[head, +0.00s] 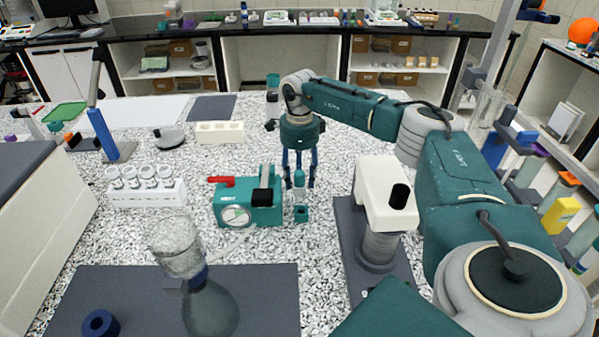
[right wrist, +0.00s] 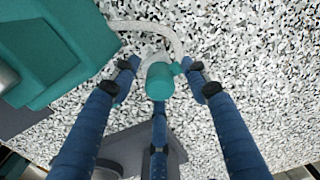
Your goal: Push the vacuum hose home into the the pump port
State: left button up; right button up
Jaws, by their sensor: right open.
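The teal pump (head: 235,205) with a round dial, red lever and black part stands mid-table; part of its teal body (right wrist: 55,45) fills the upper left of the right wrist view. A pale, curved hose (right wrist: 150,28) lies on the table beside it. A teal cylindrical fitting (right wrist: 160,80) shows near the hose, between my right gripper's fingers (right wrist: 160,88). The fingers stand apart around it, with no clear grip. In the head view my right gripper (head: 300,178) points down just right of the pump. Which opening is the port I cannot tell. My left gripper is not in view.
A white rack of capped vials (head: 147,193) stands left of the pump. A glass flask (head: 210,305) stands on the dark front mat (head: 265,290). A white-topped device (head: 385,190) stands right of my gripper.

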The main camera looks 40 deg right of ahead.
aim_at(299, 172)
grip_shut()
jog(key=shift+r, duration=0.1)
jog(key=shift+r+p, duration=2.55)
jog(key=shift+r, duration=0.35)
jog(key=shift+r, duration=0.1)
jog(key=shift+r+p, duration=1.3)
jog(key=shift+r, duration=0.15)
jog(key=shift+f, duration=0.1)
